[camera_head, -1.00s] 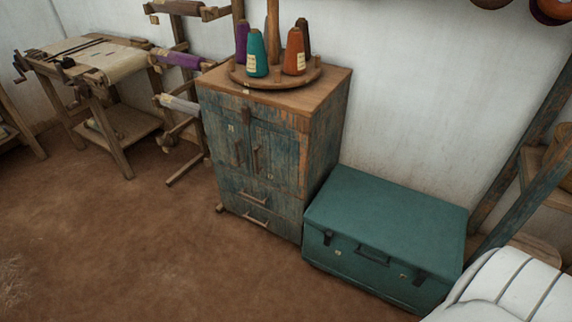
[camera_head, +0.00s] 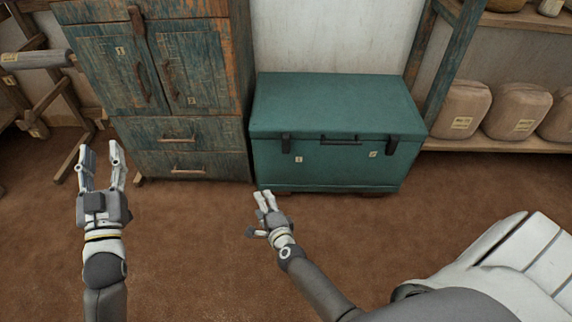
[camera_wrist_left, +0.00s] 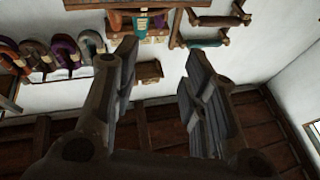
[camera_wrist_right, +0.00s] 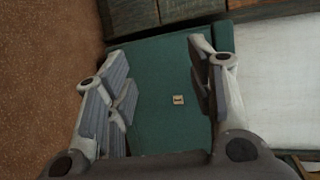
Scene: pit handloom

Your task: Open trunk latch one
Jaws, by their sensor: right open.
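The teal trunk (camera_head: 330,100) stands closed on the floor. Its front has a dark left latch (camera_head: 286,143) beside a small label (camera_head: 299,159) that seems to read 1, and a right latch (camera_head: 391,145) beside another label (camera_head: 373,154). Both latches look fastened down. My right gripper (camera_head: 265,197) is open and empty, in front of and below the left latch, apart from the trunk. The right wrist view shows the teal front (camera_wrist_right: 155,75) and one label (camera_wrist_right: 178,99) between the fingers; no latch is clear there. My left gripper (camera_head: 101,150) is open, raised and empty.
A worn blue-green cabinet (camera_head: 195,130) stands directly left of the trunk, behind my left gripper. A shelf (camera_head: 500,143) with several sacks (camera_head: 515,110) is at the right. The brown floor (camera_head: 190,250) in front is clear.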

